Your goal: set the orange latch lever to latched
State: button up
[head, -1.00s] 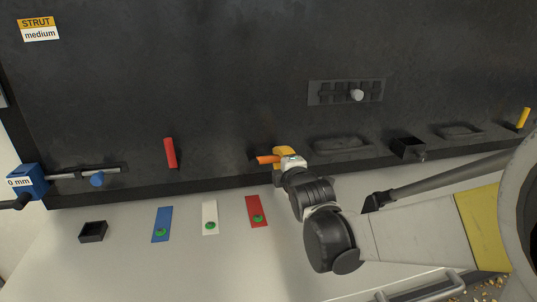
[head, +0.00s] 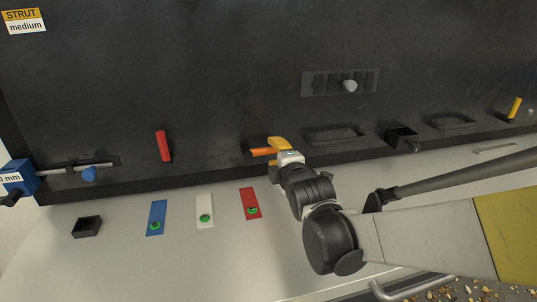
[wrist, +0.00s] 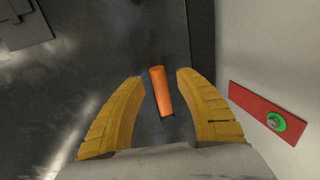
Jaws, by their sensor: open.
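The orange latch lever (head: 263,152) sticks out from the dark panel, low on it, right of the red lever. In the wrist view the orange lever (wrist: 160,91) stands between the two yellow fingers of my gripper (wrist: 158,84), with a gap on each side. My gripper (head: 277,149) is open around it. In the head view the gripper's yellow fingers and wrist hide part of the lever's right end. Whether any finger touches the lever cannot be told in the head view.
A red lever (head: 164,146) stands to the left, a yellow one (head: 514,109) far right. Blue (head: 157,213), white (head: 205,207) and red (head: 249,200) plates with green buttons lie on the pale counter (head: 130,260). A black tray (head: 97,232) is at left. A black box (head: 399,138) sits right.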

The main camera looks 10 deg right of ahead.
jog(key=s+r, duration=0.2)
jog(key=s, duration=0.7)
jog(key=shift+s, duration=0.25)
